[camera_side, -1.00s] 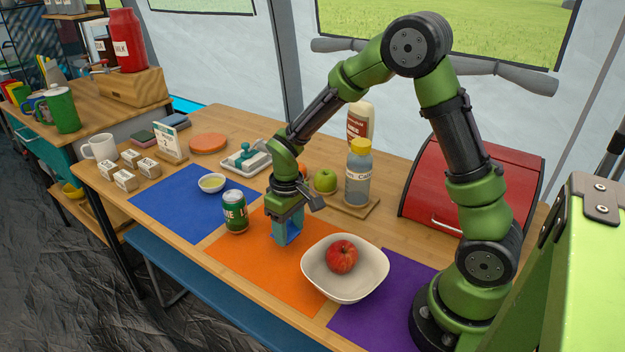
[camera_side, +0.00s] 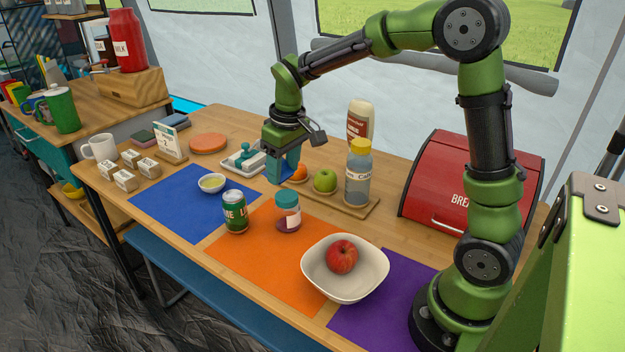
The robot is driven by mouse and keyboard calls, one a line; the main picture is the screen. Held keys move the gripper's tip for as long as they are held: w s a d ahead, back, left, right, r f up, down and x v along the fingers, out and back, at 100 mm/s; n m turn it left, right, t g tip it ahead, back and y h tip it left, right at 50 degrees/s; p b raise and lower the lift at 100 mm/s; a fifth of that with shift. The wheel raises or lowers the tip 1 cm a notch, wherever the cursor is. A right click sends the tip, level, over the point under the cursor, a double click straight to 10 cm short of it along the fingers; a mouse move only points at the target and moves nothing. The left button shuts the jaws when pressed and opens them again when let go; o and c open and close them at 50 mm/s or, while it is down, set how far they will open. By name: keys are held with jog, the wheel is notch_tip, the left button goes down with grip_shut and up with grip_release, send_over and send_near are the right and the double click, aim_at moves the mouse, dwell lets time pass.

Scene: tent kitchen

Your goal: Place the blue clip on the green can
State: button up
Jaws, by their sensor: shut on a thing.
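The green can (camera_side: 235,211) stands upright with white lettering, at the border of the blue and orange mats. My gripper (camera_side: 284,162) points down and is shut on the blue clip (camera_side: 283,170). The clip is held in the air, above and to the right of the can, apart from it. The fingers and the clip overlap in this view, so the exact grip is hard to see. The top of the can is clear.
A teal-lidded jar (camera_side: 287,212) stands on the orange mat (camera_side: 245,258), right of the can. A white bowl (camera_side: 318,286) holds a red apple (camera_side: 341,257). A small bowl (camera_side: 211,184) sits on the blue mat (camera_side: 165,200). A bottle (camera_side: 358,175) and green apple (camera_side: 325,180) stand behind.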

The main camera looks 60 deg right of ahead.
jog(key=w+d+f+t, duration=0.1)
jog(key=w+d+t, duration=0.35)
jog(key=w, duration=0.25)
jog(key=r+n+t+y, duration=0.2)
jog(key=n+t+y, duration=0.3)
jog(key=t, duration=0.2)
send_over(242, 196)
jog(key=shift+y, duration=0.3)
notch_tip(242, 196, down, 8)
jog(key=shift+r, duration=0.15)
jog(key=shift+f, duration=0.2)
jog(key=o, duration=1.1)
